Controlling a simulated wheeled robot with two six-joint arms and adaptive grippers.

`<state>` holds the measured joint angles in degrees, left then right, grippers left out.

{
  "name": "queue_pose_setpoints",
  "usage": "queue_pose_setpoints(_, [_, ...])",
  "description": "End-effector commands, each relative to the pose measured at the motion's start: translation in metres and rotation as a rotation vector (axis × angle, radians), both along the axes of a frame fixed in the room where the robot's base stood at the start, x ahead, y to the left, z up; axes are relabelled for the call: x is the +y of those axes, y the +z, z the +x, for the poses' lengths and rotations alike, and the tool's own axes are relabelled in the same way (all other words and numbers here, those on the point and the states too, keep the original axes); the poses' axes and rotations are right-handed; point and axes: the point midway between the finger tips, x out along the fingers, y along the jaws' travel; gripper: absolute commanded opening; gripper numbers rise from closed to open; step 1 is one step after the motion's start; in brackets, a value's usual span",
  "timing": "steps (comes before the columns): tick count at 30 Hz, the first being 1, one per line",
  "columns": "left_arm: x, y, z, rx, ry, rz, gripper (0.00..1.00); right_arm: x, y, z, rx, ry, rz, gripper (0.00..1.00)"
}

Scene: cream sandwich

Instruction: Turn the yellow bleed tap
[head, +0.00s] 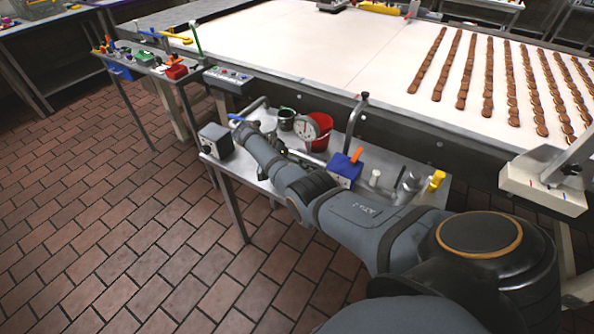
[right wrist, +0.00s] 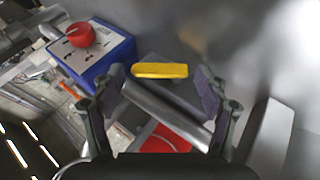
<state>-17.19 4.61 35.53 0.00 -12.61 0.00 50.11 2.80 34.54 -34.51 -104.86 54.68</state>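In the right wrist view, a yellow bar-shaped handle (right wrist: 160,70), which looks like the bleed tap, lies crosswise ahead of and between my right gripper's fingers. My right gripper (right wrist: 157,84) is open, with one dark finger pad on each side and nothing clearly held. I cannot tell whether either pad touches the handle. A grey metal pipe (right wrist: 160,108) runs below it. In the head view my right arm reaches from the lower right across the small metal table, and the handle between the fingers cannot be made out. My left gripper is not in view.
A blue box (right wrist: 97,55) with a red knob (right wrist: 80,35) stands close left of the fingers. In the head view the metal table (head: 228,170) holds a dial gauge (head: 306,127), a red bucket (head: 321,130), a blue block (head: 345,170) and a yellow piece (head: 436,181).

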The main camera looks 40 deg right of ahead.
Motion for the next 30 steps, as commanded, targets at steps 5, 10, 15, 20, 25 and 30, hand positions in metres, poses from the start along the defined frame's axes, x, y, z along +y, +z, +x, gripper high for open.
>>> queue_pose_setpoints(5, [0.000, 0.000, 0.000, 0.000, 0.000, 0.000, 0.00, 0.000, 0.000, 0.000, -0.001, -0.001, 0.000, 0.85])
queue_pose_setpoints(10, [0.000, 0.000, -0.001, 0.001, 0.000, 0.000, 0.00, 0.000, 0.001, 0.000, -0.001, 0.000, 0.000, 0.85])
queue_pose_setpoints(15, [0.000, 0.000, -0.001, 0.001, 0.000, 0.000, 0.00, 0.011, 0.015, 0.008, -0.004, 0.001, 0.001, 0.85])
queue_pose_setpoints(20, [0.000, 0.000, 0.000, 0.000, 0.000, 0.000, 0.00, 0.034, 0.047, 0.023, -0.004, 0.002, 0.001, 0.85])
queue_pose_setpoints(25, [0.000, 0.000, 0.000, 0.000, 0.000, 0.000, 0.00, 0.055, 0.075, 0.036, -0.001, 0.002, 0.000, 0.85])
queue_pose_setpoints(30, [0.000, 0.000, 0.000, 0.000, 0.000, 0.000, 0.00, 0.064, 0.087, 0.041, -0.001, 0.000, 0.000, 0.85])
